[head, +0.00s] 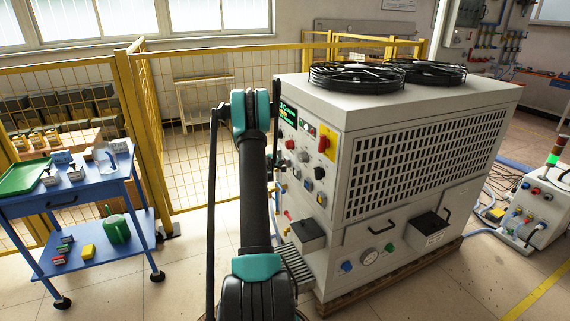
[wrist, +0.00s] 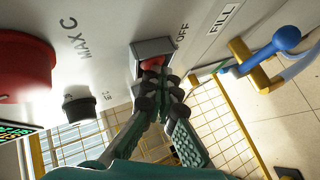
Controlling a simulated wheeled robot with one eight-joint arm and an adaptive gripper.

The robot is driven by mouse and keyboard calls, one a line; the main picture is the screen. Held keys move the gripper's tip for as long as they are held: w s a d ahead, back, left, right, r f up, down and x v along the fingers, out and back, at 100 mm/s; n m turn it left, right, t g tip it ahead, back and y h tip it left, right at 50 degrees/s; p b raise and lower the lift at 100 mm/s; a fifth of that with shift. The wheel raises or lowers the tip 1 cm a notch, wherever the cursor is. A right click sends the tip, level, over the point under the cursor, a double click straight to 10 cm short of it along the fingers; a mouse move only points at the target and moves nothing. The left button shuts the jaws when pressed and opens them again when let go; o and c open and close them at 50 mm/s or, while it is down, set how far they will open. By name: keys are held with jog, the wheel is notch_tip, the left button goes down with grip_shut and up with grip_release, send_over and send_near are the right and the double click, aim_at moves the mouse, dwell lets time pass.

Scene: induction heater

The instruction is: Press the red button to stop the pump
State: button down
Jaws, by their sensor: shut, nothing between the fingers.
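The red button (wrist: 152,64) sits in a grey square housing (wrist: 168,47) on the pale panel, beside the label OFF, in the wrist view. My gripper (wrist: 162,84) is shut and empty. Its fingertips are right at the button and cover its lower part; I cannot tell whether they touch or press it. In the head view my arm stands in front of the left part of the white machine (head: 420,160). My gripper is not clearly visible there, and I cannot tell which red control is this button.
A large red knob (wrist: 22,68) and a small black knob (wrist: 80,106) are left of my gripper in the wrist view. A blue-handled valve (wrist: 285,38) is to the right. A blue cart (head: 90,190) and yellow fence (head: 140,110) stand left of the machine.

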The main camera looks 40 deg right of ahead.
jog(key=shift+w+a, duration=0.1)
jog(key=shift+a, duration=0.6)
jog(key=shift+a, duration=0.1)
jog(key=shift+w+a, duration=0.2)
jog(key=shift+a, duration=0.6)
jog(key=shift+w+a, duration=0.2)
jog(key=shift+a, duration=0.55)
jog(key=shift+w+a, duration=0.2)
jog(key=shift+a, duration=0.6)
jog(key=shift+a, duration=0.1)
jog(key=w+a, duration=0.2)
jog(key=a, duration=0.8)
jog(key=shift+w+a, duration=0.25)
jog(key=shift+w, duration=0.05)
